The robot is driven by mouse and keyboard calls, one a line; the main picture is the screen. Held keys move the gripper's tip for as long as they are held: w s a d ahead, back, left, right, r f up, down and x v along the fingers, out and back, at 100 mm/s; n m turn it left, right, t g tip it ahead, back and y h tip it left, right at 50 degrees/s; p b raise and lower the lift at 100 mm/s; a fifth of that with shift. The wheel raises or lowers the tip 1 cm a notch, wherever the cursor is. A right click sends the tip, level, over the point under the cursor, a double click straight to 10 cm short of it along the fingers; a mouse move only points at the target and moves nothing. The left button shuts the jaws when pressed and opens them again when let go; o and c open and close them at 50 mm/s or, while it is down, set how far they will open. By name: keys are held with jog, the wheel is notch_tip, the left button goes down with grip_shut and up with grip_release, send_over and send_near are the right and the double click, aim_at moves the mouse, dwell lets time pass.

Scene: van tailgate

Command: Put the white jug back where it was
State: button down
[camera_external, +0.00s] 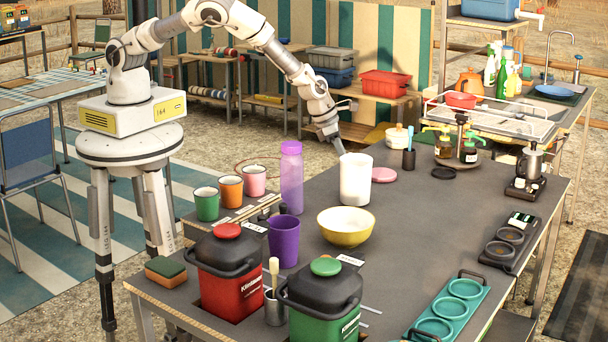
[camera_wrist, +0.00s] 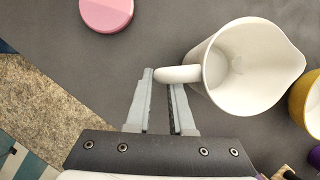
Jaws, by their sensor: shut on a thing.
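The white jug (camera_external: 355,182) is upright at the middle of the dark tabletop (camera_external: 420,230), behind the yellow bowl. I cannot tell whether its base touches the top. In the wrist view the jug (camera_wrist: 262,65) is seen from above, empty, with its spout to the right and its handle (camera_wrist: 180,74) to the left. My gripper (camera_wrist: 164,84) is shut on the handle, one finger on each side. In the external view my gripper (camera_external: 338,147) comes down behind the jug, and its fingertips are hidden there.
The yellow bowl (camera_external: 345,228), purple cup (camera_external: 284,242) and purple bottle (camera_external: 291,178) stand close by. A pink disc (camera_external: 384,174) lies right of the jug. Red (camera_external: 228,275) and green (camera_external: 322,300) canisters stand at the front. The tabletop right of the bowl is clear.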

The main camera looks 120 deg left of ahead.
jog(key=c, duration=1.2)
grip_release()
jog(key=shift+f, duration=0.15)
jog(key=o, duration=0.4)
